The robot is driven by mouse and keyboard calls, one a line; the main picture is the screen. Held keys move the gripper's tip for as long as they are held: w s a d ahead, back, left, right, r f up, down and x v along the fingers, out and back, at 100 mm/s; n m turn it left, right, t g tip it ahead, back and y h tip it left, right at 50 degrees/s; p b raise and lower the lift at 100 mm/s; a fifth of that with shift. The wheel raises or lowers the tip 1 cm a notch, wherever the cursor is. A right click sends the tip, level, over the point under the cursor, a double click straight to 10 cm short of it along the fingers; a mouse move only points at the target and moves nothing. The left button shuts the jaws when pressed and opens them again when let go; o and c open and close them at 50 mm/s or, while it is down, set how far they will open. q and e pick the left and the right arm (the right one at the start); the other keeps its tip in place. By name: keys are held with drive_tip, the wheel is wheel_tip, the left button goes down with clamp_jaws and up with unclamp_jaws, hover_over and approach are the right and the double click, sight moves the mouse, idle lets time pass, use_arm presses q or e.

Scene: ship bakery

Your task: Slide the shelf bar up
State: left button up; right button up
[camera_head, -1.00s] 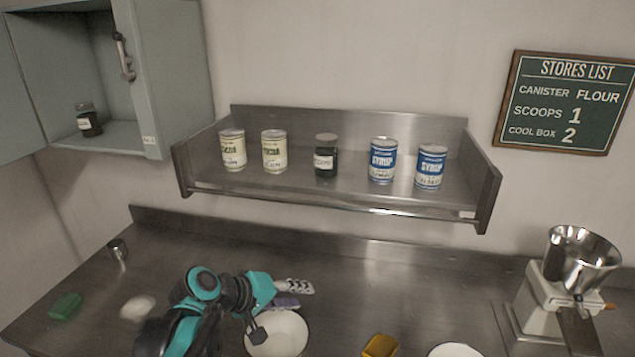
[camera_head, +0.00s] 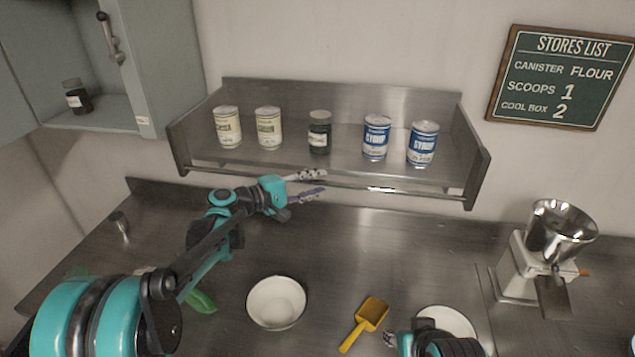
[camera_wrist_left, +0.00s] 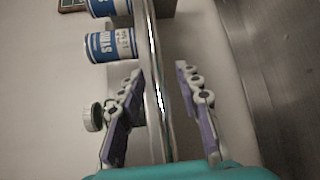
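The shelf bar (camera_head: 400,189) is a thin metal rail along the front of the metal wall shelf (camera_head: 340,165), low at its front edge. My left gripper (camera_head: 322,184) is at the bar, left of its middle, with its fingers pointing right. In the left wrist view the bar (camera_wrist_left: 156,85) runs between the two open fingers of my left gripper (camera_wrist_left: 160,100), with gaps on both sides. My right arm (camera_head: 440,343) shows only in part at the bottom edge; its fingers are not clearly visible.
The shelf holds two cream cans (camera_head: 268,128), a dark jar (camera_head: 319,132) and two blue syrup cans (camera_head: 422,144). Below, the counter holds a white bowl (camera_head: 276,302), a yellow scoop (camera_head: 368,318) and a grinder (camera_head: 545,255). A wall cabinet (camera_head: 165,60) stands left.

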use_arm(q)
drive_tip(key=shift+w+d, duration=0.2)
drive_tip(key=shift+d, duration=0.15)
clamp_jaws()
wheel_tip(320, 180, up, 8)
drive_tip(key=p, duration=0.4)
drive_tip(key=shift+r, duration=0.25)
drive_tip(key=shift+f, duration=0.1)
unclamp_jaws()
